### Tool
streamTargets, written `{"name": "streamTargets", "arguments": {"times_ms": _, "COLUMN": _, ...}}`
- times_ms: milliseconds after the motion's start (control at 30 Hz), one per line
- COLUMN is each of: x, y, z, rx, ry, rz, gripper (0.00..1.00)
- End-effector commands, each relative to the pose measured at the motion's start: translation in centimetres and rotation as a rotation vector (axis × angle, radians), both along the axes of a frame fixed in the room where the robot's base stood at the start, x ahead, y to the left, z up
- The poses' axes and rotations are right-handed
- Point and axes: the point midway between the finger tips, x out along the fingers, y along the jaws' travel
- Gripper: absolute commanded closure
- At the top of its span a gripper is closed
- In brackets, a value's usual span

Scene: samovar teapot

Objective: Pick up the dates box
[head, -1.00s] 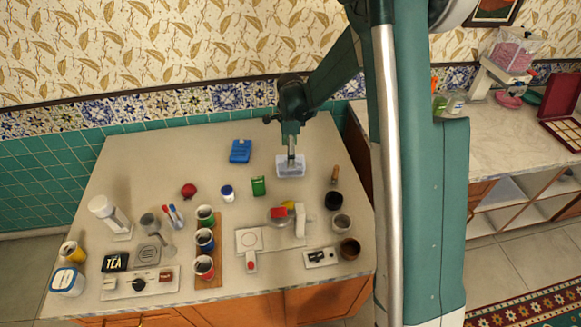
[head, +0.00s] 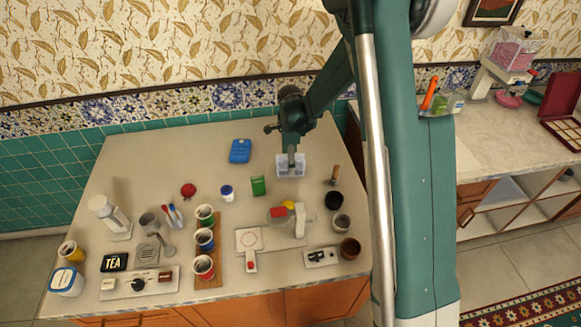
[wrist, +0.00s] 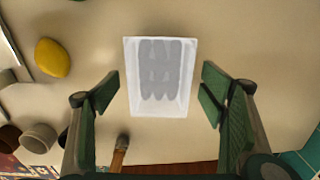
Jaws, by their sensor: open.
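The dates box (head: 290,171) is a small pale, see-through rectangular box lying flat at the back right of the table. In the wrist view the dates box (wrist: 160,106) shows a white rim and several long grey shapes inside. My gripper (wrist: 160,91) is open above it, one finger off each long side, with a visible gap on both sides. In the head view my gripper (head: 291,153) points down over the box and hides part of its back edge. How high the fingertips are above the table is hard to tell.
A green box (head: 258,186) stands to the front left, and a blue container (head: 240,151) to the left. A yellow lemon (wrist: 52,57) lies nearby. A wooden-handled tool (head: 335,174) and dark cups (head: 334,199) are to the right.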

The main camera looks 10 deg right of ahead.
Motion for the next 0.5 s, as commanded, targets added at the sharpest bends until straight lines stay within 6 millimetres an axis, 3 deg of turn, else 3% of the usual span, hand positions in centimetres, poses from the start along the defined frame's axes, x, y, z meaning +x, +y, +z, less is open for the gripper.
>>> {"name": "streamTargets", "arguments": {"times_ms": 200, "x": -0.1, "y": 0.0, "z": -2.3, "rx": 0.000, "ry": 0.000, "rz": 0.000, "gripper": 0.29}}
{"name": "streamTargets", "arguments": {"times_ms": 500, "x": -0.1, "y": 0.0, "z": -3.0, "rx": 0.000, "ry": 0.000, "rz": 0.000, "gripper": 0.29}}
